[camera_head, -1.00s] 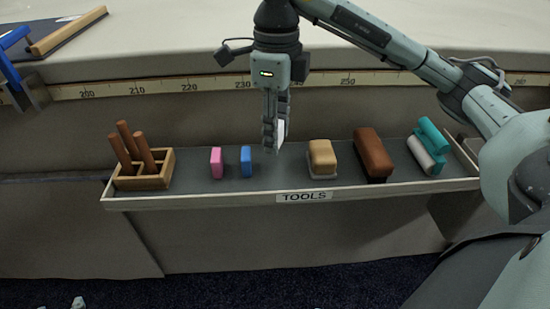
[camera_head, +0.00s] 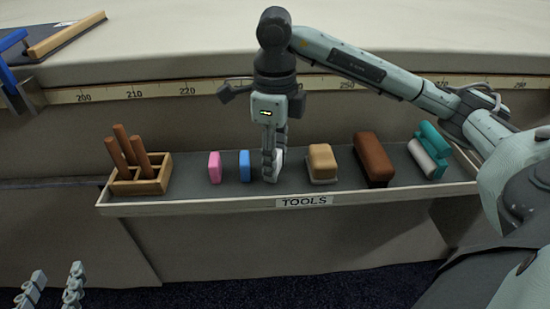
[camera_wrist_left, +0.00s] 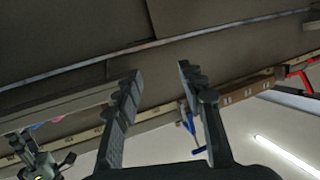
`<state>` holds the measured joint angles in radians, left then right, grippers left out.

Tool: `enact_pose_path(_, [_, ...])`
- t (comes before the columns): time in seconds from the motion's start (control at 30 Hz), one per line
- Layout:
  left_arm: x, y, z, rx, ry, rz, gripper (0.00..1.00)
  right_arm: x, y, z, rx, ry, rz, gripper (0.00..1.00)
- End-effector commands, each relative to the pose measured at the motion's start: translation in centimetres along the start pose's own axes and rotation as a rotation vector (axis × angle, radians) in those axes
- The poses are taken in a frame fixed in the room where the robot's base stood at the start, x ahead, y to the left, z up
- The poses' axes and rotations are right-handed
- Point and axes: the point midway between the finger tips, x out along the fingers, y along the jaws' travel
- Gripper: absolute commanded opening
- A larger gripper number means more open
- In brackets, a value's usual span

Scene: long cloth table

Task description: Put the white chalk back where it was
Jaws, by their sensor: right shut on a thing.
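The white chalk (camera_head: 280,157) is held between the fingers of my right gripper (camera_head: 270,174), mostly hidden by them. My right gripper is shut on it, low over the tools tray (camera_head: 240,204), between the blue chalk (camera_head: 245,166) and the tan block (camera_head: 322,160). Whether the white chalk touches the tray floor cannot be told. The pink chalk (camera_head: 215,167) stands left of the blue one. My left gripper (camera_head: 57,272) shows only its fingertips at the bottom left, away from the tray; in the left wrist view its fingers (camera_wrist_left: 158,70) are apart and empty.
A wooden holder (camera_head: 140,182) with brown sticks stands at the tray's left end. A brown block (camera_head: 373,158) and a teal and white roller-like item (camera_head: 430,150) sit to the right. A ruler strip (camera_head: 150,90) runs along the table edge behind.

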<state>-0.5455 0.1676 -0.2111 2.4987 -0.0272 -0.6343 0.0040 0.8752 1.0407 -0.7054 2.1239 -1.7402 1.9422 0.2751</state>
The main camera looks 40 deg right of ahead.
Motion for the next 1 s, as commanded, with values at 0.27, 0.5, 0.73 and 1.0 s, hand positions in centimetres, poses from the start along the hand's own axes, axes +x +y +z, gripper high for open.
enact_pose_path(0.27, [0.0,0.3,-0.6,-0.003,0.033,0.006,0.40,0.2,0.0,0.0,0.001,0.000,0.000,0.14])
enact_pose_path(0.5, [0.0,0.4,-1.1,-0.005,0.051,0.010,0.40,0.2,0.0,0.0,0.001,0.000,0.000,0.56])
enact_pose_path(0.73, [0.0,0.5,-1.0,-0.005,0.049,0.010,0.40,0.2,0.0,0.0,0.001,0.000,0.000,0.58])
enact_pose_path(1.0, [0.0,-0.2,0.2,0.001,-0.024,-0.005,0.40,-0.4,0.0,0.0,0.001,-0.001,0.000,0.58])
